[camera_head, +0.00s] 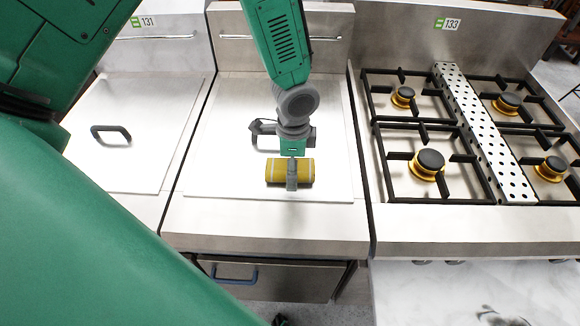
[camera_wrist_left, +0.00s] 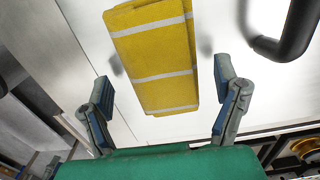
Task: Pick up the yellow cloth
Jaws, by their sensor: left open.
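The yellow cloth (camera_head: 275,171) is a folded bundle with pale stripes. It lies on the steel lid (camera_head: 225,165) of the middle counter unit, near its front. My left gripper (camera_head: 292,180) is over the cloth and hides part of its middle. In the left wrist view, the cloth (camera_wrist_left: 158,55) lies ahead, between the lines of the two spread fingers of my left gripper (camera_wrist_left: 166,85). Visible gaps separate the cloth from both fingers there. The gripper is open and empty. My right gripper is not in view.
A dark lid handle (camera_head: 258,130) stands just behind the cloth, and shows at upper right in the left wrist view (camera_wrist_left: 288,38). A gas stove (camera_head: 428,163) with raised grates is to the right. Another lid with a handle (camera_head: 111,130) is left. The lid around the cloth is clear.

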